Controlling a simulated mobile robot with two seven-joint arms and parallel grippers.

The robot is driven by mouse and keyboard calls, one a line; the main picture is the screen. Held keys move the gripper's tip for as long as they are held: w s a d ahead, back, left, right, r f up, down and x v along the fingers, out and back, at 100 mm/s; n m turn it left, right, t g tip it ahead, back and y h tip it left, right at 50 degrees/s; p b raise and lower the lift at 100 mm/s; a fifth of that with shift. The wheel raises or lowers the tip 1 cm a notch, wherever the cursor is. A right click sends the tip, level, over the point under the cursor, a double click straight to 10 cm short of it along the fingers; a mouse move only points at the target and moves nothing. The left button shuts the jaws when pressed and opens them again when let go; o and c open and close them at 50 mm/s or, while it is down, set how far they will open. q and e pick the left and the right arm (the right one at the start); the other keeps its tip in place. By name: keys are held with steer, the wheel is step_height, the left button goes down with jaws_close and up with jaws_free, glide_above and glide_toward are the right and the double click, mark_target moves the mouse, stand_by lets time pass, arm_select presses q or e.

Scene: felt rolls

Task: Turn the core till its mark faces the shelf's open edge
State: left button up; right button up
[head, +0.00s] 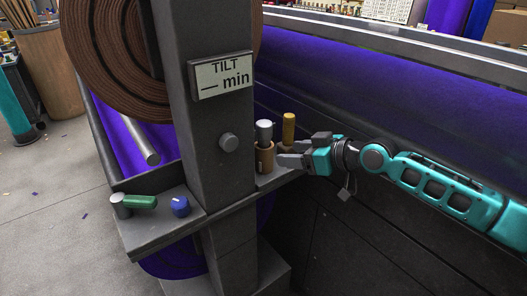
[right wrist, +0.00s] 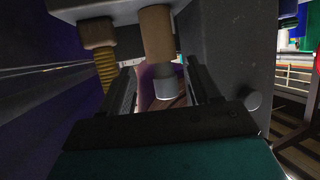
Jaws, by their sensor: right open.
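The core (head: 265,158), a short brown tube with a grey cylinder standing up out of it, is upright on the shelf (head: 275,180), just right of the grey post. In the right wrist view, which looks upside down, the core (right wrist: 157,35) shows between the fingers with its grey end pointing down. My right gripper (head: 284,154) reaches in from the right and is open beside the core. I cannot tell whether a finger touches it. No mark on the core can be made out. My left gripper is not in view.
A yellow rod (head: 289,128) stands close behind the core, near my right gripper. The grey post (head: 209,120) bears a TILT sign and a round knob (head: 228,142). A green-handled tool (head: 138,202) and a blue knob (head: 180,206) are on the shelf's left part.

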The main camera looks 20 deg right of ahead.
mark_target(269, 153)
steer(key=b+x, duration=0.4)
steer(key=x, duration=0.5)
steer(key=shift+w+a+f, duration=0.1)
steer(key=shift+w+f, duration=0.05)
steer(key=shift+f, duration=0.05)
steer(key=shift+w+a, duration=0.2)
steer(key=shift+w, duration=0.1)
